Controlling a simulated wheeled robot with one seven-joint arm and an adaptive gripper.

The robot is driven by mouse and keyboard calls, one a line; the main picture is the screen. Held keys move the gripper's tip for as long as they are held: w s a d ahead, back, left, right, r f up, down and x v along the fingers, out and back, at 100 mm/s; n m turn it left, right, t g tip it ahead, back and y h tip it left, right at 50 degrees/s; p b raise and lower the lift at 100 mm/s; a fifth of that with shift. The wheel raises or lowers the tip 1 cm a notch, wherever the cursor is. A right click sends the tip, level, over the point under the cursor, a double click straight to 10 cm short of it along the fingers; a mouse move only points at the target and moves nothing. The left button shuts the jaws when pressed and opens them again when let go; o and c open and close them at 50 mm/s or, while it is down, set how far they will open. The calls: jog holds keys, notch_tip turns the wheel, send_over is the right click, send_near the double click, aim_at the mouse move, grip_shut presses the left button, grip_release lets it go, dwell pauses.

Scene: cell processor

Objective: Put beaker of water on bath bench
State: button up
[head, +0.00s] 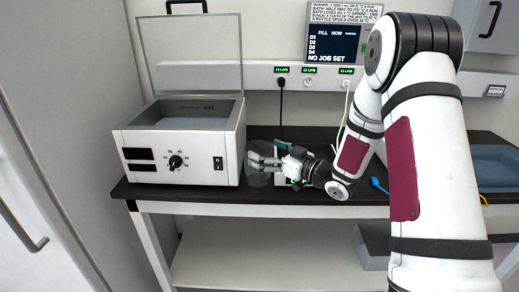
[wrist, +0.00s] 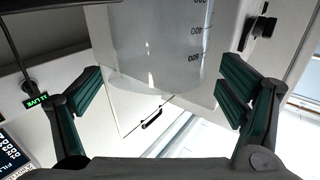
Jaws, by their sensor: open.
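A clear beaker (head: 259,179) with a greyish look stands on the black bench (head: 160,190), just right of the white water bath (head: 180,170). In the wrist view the beaker (wrist: 155,45) fills the upper middle, its graduation marks upside down. My gripper (head: 264,160) is at the beaker's upper part, reaching in from the right. In the wrist view the open fingers (wrist: 160,88) with green pads lie to either side of the beaker. A gap shows at the left pad; contact at the right pad is unclear. The water level is hard to tell.
The bath's clear lid (head: 190,55) stands raised. A small device with a green display (head: 293,184) is partly hidden behind my gripper. A blue tray (head: 495,165) is at the bench's right end. Cables hang from the wall rail, below the screen (head: 337,43).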

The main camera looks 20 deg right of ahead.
jog(key=v, duration=0.9)
jog(key=s+d+r+m+g+h, duration=0.3)
jog(key=s+r+m+g+h, duration=0.15)
jog(key=r+h, duration=0.65)
jog(key=s+a+m+g, duration=0.1)
jog(key=s+a+g, duration=0.2)
jog(key=s, duration=1.1)
jog(key=s+a+f+m+g+y, duration=0.1)
jog(key=s+a+g, duration=0.2)
jog(key=s, duration=1.1)
jog(key=a, duration=0.3)
jog(key=shift+s+a, duration=0.25)
jog(key=shift+a, duration=0.15)
jog(key=shift+f+g, duration=0.15)
jog(key=shift+g, duration=0.1)
jog(key=shift+r+p, duration=0.4)
jog(key=shift+r, duration=0.15)
jog(key=shift+c, duration=0.3)
